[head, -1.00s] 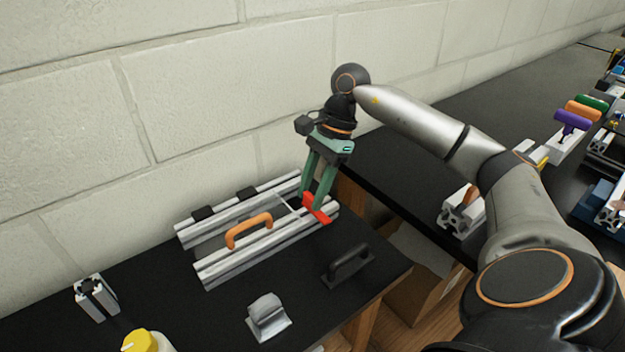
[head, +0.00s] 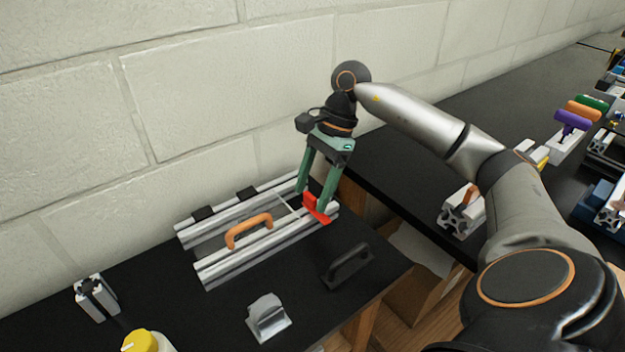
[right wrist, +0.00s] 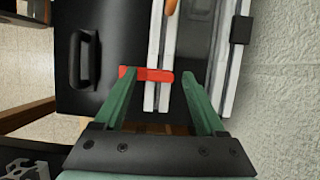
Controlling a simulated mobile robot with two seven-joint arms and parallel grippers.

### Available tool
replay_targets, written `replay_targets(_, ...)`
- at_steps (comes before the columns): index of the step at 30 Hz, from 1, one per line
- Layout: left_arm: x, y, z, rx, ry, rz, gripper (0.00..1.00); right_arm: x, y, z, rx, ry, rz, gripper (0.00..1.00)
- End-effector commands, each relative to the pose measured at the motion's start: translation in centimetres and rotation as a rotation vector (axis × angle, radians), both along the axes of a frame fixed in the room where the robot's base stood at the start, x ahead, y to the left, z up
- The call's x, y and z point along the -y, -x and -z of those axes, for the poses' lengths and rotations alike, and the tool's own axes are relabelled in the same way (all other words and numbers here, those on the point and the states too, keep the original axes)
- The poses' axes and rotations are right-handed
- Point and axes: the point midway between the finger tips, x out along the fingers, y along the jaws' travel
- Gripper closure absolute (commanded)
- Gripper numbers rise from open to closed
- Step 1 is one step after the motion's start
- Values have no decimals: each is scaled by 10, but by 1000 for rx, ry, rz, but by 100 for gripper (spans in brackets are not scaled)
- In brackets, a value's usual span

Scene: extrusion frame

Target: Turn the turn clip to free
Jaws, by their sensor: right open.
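The red turn clip (head: 311,203) sits at the right end of the front aluminium rail of the extrusion frame (head: 225,270). In the right wrist view the clip (right wrist: 158,75) lies crosswise over a rail (right wrist: 153,45), one end by the left finger and the other between the fingers. My right gripper (head: 311,201) points down at the clip with its green fingers open. In the right wrist view its fingertips (right wrist: 159,77) stand apart on either side of much of the clip. Whether the left finger touches the clip I cannot tell. My left gripper is not in view.
An orange handle (head: 248,230) stands on the frame. A black handle (head: 348,266), a grey bracket (head: 268,317), a short profile piece (head: 96,297) and a yellow-capped bottle (head: 140,341) are on the black table. A wall rises behind. A gap separates the second bench on the right.

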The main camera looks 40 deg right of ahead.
Motion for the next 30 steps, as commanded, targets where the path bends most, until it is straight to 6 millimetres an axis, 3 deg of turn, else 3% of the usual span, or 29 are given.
replay_targets(16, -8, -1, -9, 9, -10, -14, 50, 39, 3, -98, 4, -2, 1, 28)
replay_targets(21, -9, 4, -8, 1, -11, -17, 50, 45, 4, -110, 2, -1, 0, 28)
replay_targets(30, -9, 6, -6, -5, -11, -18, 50, 46, 4, -112, 1, 0, -1, 28)
